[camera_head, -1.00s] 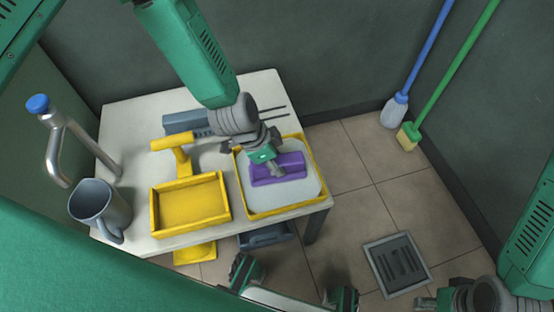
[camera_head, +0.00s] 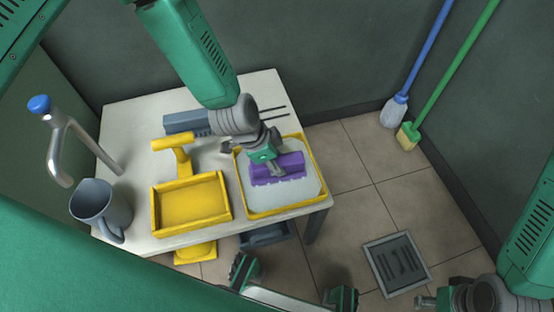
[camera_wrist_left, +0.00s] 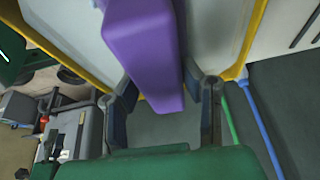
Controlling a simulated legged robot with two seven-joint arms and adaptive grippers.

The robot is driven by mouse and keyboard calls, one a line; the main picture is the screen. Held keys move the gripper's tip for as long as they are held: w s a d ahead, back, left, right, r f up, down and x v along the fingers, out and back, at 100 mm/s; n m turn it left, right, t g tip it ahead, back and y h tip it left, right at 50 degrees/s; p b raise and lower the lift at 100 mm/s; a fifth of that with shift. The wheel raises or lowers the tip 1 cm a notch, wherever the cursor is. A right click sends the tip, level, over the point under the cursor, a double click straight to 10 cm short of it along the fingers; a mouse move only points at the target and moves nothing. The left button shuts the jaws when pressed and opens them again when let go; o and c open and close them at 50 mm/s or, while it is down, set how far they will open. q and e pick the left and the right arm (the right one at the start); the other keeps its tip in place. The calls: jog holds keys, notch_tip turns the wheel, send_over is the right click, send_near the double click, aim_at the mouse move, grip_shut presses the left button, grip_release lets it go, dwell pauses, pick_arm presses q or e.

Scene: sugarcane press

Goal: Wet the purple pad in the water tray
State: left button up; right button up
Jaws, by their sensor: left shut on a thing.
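The purple pad (camera_head: 291,166) is inside the yellow-rimmed water tray (camera_head: 318,164), over its pale bottom. My left gripper (camera_head: 272,168) reaches down from above and is shut on the pad, covering part of its top. In the left wrist view the pad (camera_wrist_left: 145,50) runs from the top edge down between my two fingers. The tray's yellow rim (camera_wrist_left: 252,38) shows on the right there. Whether the pad touches the bottom or the water is hard to tell. My right gripper (camera_head: 428,302) is only partly in view at the lower right; its fingers are unclear.
A yellow tray (camera_head: 160,212) stands left of the water tray on the white table (camera_head: 130,125). A yellow-handled tool (camera_head: 172,150), a grey mug (camera_head: 100,208) and a metal tap (camera_head: 68,150) stand around it. A mop and broom lean at the right.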

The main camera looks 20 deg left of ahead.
aim_at(277, 160)
pick_arm(q)
jog(key=shift+s, duration=0.1)
notch_tip(277, 160, up, 7)
jog(key=p, duration=0.6)
jog(key=shift+f, duration=0.1)
dwell(0.7)
